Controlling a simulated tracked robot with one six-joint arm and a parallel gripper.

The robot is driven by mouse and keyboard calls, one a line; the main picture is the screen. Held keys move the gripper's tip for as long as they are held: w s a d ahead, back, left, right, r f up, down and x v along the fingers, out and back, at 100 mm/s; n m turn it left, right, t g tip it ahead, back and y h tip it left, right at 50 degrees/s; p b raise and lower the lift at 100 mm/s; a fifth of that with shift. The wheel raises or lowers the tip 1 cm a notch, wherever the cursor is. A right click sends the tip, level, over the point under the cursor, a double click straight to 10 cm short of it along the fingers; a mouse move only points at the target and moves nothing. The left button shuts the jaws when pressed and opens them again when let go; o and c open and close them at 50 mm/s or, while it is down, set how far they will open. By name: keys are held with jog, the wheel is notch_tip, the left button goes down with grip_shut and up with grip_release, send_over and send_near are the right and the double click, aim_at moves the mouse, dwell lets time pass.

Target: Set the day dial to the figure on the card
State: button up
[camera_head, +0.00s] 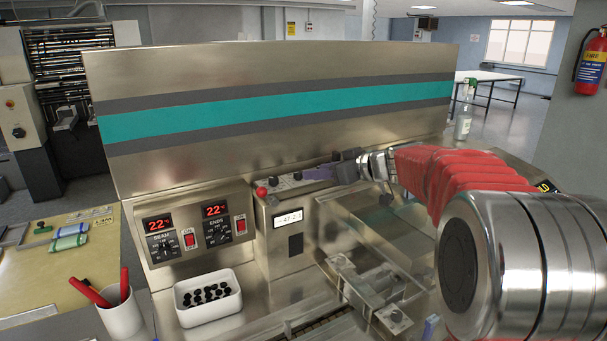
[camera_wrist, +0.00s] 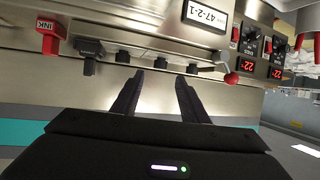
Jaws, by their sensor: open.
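The card (camera_wrist: 208,14) is white with black print reading 47-2-1. In the head view the card (camera_head: 288,219) is on the front of a steel box. A row of small black dials sits on the box's top; one dial (camera_wrist: 160,62) lies just beyond and between my fingertips, and others (camera_wrist: 123,56) (camera_wrist: 192,68) flank it. Which is the day dial, and the dials' settings, I cannot tell. My gripper (camera_wrist: 160,77) is open and empty, its fingers apart. In the head view my gripper (camera_head: 318,173) is over the box's top, hiding part of the row.
A red-balled lever (camera_wrist: 231,78) stands at one end of the row; a black block (camera_wrist: 90,52) and a red INK block (camera_wrist: 50,38) are at the other. A tall steel panel (camera_head: 270,70) rises behind. A white tray (camera_head: 208,313) and a pen cup (camera_head: 121,318) stand in front.

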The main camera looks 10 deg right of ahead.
aim_at(300, 173)
jog(key=x, duration=0.8)
jog(key=shift+r, duration=0.1)
grip_shut()
dwell(0.4)
